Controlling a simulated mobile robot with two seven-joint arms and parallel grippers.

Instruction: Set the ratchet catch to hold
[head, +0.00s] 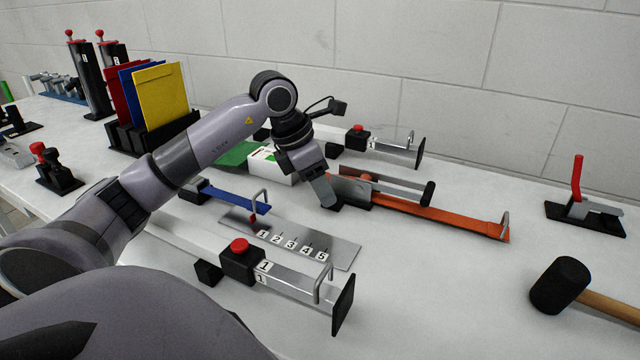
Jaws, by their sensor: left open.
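I cannot tell for sure which part is the ratchet catch. An orange bar (455,219) with an upright metal loop at its right end runs out of a mechanism with a grey plate (349,189), a reddish-brown part and a black-ended lever (428,193). My left gripper (328,200) points down at the left end of this mechanism, beside the grey plate. Its fingers overlap in this view, so any contact is unclear, and it hides the mechanism's left end. I see nothing held in it. My right gripper is not in view.
In front lie a numbered metal plate (338,251), a blue bar (235,199) and a metal slide with a red button (240,245). Another red-button slide (358,131) stands behind. A red-handled clamp (578,178) and a mallet (560,285) are at right. Coloured folders (160,90) stand at left.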

